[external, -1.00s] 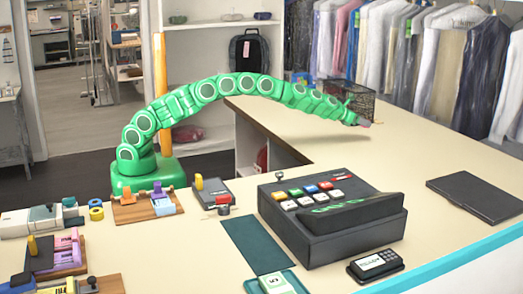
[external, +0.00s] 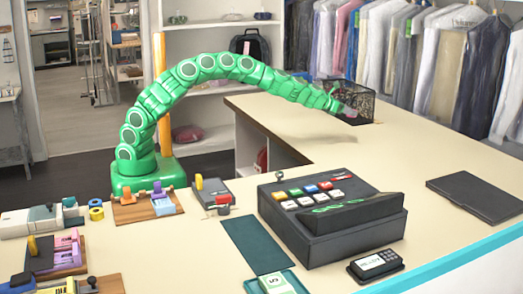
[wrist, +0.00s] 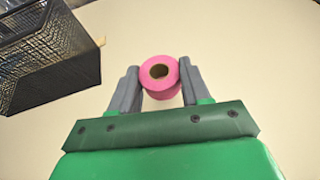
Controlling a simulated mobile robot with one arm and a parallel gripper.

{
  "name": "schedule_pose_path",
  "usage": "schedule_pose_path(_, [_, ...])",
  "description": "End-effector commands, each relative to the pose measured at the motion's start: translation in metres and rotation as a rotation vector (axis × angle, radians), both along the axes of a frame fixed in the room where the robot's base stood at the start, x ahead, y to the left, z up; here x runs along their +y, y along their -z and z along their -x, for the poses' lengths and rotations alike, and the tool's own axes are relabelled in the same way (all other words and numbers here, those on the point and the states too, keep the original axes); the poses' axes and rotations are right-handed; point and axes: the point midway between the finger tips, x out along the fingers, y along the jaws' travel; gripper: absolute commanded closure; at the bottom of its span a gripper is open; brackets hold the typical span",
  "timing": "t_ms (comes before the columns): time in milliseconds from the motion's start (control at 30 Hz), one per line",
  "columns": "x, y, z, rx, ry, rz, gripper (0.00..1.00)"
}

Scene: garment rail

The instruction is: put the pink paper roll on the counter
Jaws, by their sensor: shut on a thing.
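The pink paper roll (wrist: 160,73) sits between the two grey fingers of my gripper (wrist: 158,88) in the wrist view, with its hollow core facing the camera. My gripper is shut on it. In the external view my gripper (external: 345,108) is at the end of the green arm, near the black mesh basket, and the roll shows only as a small pinkish patch. The gripper is held above the cream counter (external: 300,127); the exact height is hard to tell.
The black mesh basket (wrist: 45,55) stands on the counter close to the left of my gripper in the wrist view. A cash register (external: 330,215) and a black flat case (external: 475,198) lie nearer the camera. Bare counter surrounds the roll on the right.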

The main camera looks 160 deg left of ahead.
Motion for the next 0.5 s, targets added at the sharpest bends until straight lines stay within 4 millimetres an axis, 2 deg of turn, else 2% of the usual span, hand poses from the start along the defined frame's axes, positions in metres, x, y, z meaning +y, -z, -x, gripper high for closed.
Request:
schedule_pose_path(200, [-0.018, -0.010, 0.004, -0.005, 0.003, -0.001, 0.87])
schedule_pose_path(500, [-0.034, -0.014, 0.009, -0.002, -0.001, 0.001, 0.87])
